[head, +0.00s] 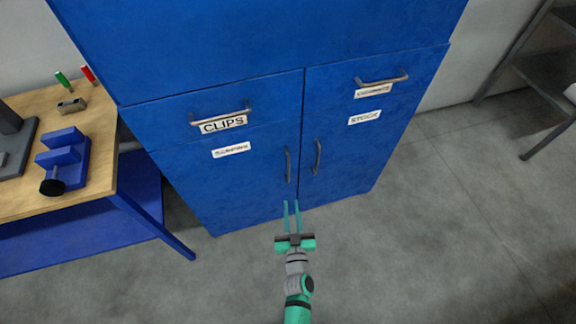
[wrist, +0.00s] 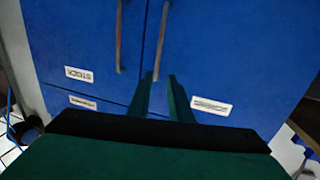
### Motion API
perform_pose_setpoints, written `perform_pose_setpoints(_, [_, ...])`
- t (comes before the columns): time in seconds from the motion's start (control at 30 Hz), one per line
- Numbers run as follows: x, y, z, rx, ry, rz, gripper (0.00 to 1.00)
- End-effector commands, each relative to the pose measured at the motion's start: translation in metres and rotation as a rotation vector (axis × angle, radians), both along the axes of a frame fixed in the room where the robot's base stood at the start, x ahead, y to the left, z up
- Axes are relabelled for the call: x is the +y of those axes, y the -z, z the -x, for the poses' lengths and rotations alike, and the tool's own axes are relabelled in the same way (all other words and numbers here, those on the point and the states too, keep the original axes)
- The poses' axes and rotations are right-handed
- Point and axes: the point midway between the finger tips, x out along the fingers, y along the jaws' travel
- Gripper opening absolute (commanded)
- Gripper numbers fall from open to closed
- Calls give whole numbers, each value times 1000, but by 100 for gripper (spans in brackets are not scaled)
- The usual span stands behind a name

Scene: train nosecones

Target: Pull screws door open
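A blue cabinet has two lower doors. The left door (head: 225,185) carries a white label (head: 231,150) that I cannot read clearly; the right door (head: 345,155) is labelled STOCK. Both doors look shut. The left door's upright grey handle (head: 288,165) is near the middle seam, and it also shows in the wrist view (wrist: 161,38). My gripper (head: 291,203) is open and empty, low in front of the left door near the seam. In the wrist view its fingertips (wrist: 160,76) lie either side of the lower end of that handle's line; contact cannot be told.
The STOCK door's handle (head: 318,157) stands close beside. Above are two shut drawers, the CLIPS drawer (head: 170,115) and another with a blurred label (head: 373,90). A wooden workbench (head: 95,185) with a blue vise (head: 65,150) stands left. The floor (head: 420,260) at right is clear.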

Motion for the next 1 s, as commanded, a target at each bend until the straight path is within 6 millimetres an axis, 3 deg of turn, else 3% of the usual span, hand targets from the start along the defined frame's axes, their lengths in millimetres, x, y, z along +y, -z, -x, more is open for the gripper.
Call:
perform_pose_setpoints(0.03, [-1,0,-20,-8,-4,-1,18])
perform_pose_setpoints(0.2, [-1,2,-59,-18,-17,-9,18])
perform_pose_setpoints(0.57, [4,1,-96,-22,-25,-12,18])
perform_pose_setpoints(1.0, [12,2,-165,-21,-24,-11,18])
